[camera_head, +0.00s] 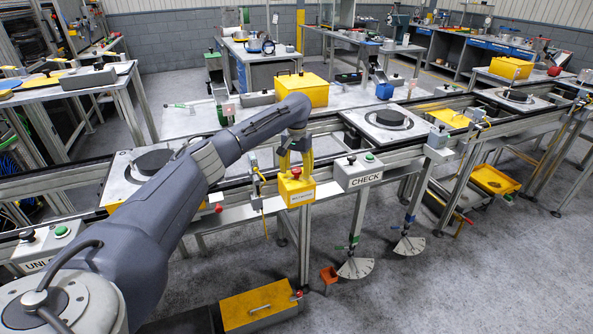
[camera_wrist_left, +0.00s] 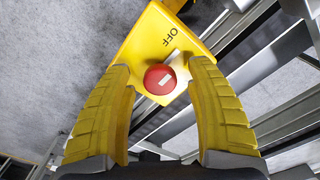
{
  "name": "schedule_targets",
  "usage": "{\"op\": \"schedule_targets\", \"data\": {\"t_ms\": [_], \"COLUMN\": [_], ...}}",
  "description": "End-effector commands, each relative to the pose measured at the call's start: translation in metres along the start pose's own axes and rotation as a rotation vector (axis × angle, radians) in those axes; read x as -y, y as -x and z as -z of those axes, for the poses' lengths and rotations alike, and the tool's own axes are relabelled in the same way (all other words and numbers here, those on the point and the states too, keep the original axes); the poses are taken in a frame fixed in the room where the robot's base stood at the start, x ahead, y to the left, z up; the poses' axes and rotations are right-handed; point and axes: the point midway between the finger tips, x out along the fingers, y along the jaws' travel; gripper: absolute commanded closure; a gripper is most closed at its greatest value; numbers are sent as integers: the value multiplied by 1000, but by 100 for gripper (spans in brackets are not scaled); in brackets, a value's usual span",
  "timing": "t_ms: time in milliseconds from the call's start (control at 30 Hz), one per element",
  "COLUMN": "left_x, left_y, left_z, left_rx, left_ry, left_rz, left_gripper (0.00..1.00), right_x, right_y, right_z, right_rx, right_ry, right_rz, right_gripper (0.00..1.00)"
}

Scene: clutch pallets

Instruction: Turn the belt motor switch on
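The belt motor switch is a yellow box (camera_head: 297,190) with a label on its front, mounted at the front rail of the conveyor in the head view. Its red knob (camera_wrist_left: 160,79) shows in the left wrist view on the box's yellow face, where "OFF" is printed beside it. My left gripper (camera_head: 295,160) is directly over the box, pointing down. In the left wrist view its two yellow fingers stand open, one on either side of the knob, with visible gaps to it. The "ON" marking is not visible. My right gripper is not in view.
A white CHECK box (camera_head: 358,172) with a green button stands just right of the switch. A white box with a green button (camera_head: 61,231) is at the far left. Pallets with dark discs (camera_head: 390,118) sit on the conveyor. A yellow bin (camera_head: 302,90) is behind my gripper.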

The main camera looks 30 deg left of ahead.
Motion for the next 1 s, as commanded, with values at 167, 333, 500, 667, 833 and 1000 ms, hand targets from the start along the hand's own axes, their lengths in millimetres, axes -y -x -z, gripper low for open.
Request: {"op": "schedule_targets", "data": {"t_ms": [167, 333, 500, 667, 833, 1000], "left_x": [0, 0, 0, 0, 0, 0], "left_y": [0, 0, 0, 0, 0, 0], "left_z": [0, 0, 0, 0, 0, 0], "left_rx": [0, 0, 0, 0, 0, 0], "left_ry": [0, 0, 0, -6, -54, -161], "left_rz": [0, 0, 0, 0, 0, 0], "left_gripper": [66, 85, 100, 100, 100, 100], "right_x": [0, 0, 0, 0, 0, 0], "right_y": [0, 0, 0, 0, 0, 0], "right_z": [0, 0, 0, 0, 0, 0], "right_rx": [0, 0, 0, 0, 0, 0], "right_ry": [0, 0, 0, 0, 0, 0], "right_rz": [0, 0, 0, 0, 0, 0], "right_gripper": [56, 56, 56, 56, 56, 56]}}
